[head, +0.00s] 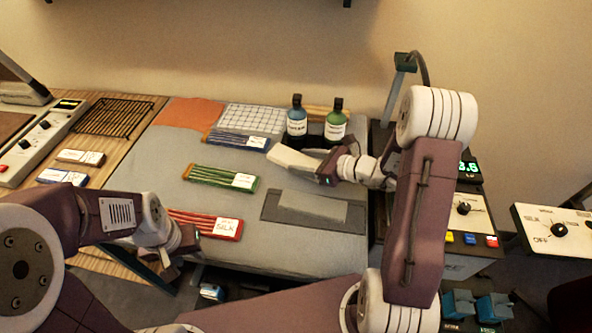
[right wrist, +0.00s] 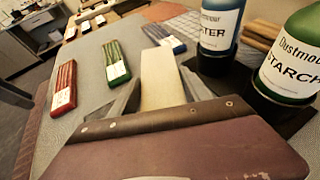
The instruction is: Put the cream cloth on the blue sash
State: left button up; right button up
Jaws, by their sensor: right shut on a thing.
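The cream cloth (head: 290,160) is a pale flat strip that sticks out to the left from my right gripper (head: 327,172). In the right wrist view the cream cloth (right wrist: 162,80) lies between the two grey fingers, which are shut on it. The blue sash (head: 232,140) lies flat on the grey table cover, up and left of the cloth, with a white label at its right end. In the right wrist view the blue sash (right wrist: 160,34) shows just beyond the cloth, partly hidden by it. My left gripper (head: 178,256) hangs by the table's front edge; its jaw opening is unclear.
A blue bottle (head: 297,122) and a green bottle (head: 336,124) stand close behind my right gripper. A green sash (head: 208,174) and a red sash (head: 190,219) lie nearer the front. A grey pad (head: 310,206) lies front right. A white grid sheet (head: 252,118) lies behind the blue sash.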

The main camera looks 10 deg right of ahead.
jog(key=shift+x, duration=1)
jog(key=shift+d+f, duration=0.1)
jog(key=shift+f, duration=2)
jog(key=shift+s+f+b, duration=0.1)
jog(key=shift+f+b, duration=0.1)
jog(key=shift+b, duration=0.25)
jog(key=o, duration=1.4)
jog(key=shift+c, duration=0.2)
jog(key=shift+r, duration=0.2)
jog(key=shift+r+p, duration=0.2)
jog(key=shift+p, duration=0.2)
jog(key=v, duration=1.1)
jog(key=shift+s+d+f, duration=0.1)
jog(key=shift+f, duration=0.05)
jog(key=shift+s+d, duration=0.25)
jog(key=shift+s, duration=0.05)
jog(key=shift+o, duration=0.4)
